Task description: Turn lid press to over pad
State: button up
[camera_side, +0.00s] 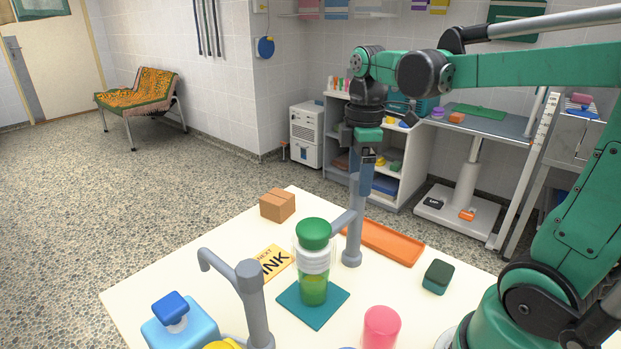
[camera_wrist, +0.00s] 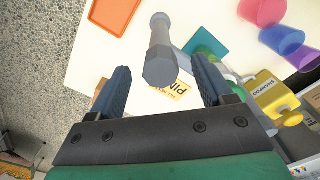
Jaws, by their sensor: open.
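The lid press is a grey post (camera_side: 352,240) on a round foot, with a side arm (camera_side: 342,221) reaching left, its end behind the bottle. A clear bottle with a green cap (camera_side: 313,234) and green contents stands upright on the teal pad (camera_side: 287,305). My gripper (camera_side: 366,168) points down at the top of the post. In the wrist view my gripper (camera_wrist: 161,66) is open, one finger on each side of the faceted post top (camera_wrist: 160,70). No contact is clear.
A second grey post (camera_side: 255,305) with a hooked arm stands in front. An orange tray (camera_side: 383,242), brown box (camera_side: 277,205), dark green block (camera_side: 438,277), pink cup (camera_side: 381,328) and blue bottle (camera_side: 180,325) surround the pad. A lettered card (camera_side: 272,263) lies flat.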

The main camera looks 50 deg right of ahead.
jog(key=shift+r, duration=2.3)
notch_tip(320, 180, down, 6)
jog(key=shift+r, duration=0.1)
jog(key=shift+m, duration=0.5)
jog(key=shift+r, duration=0.1)
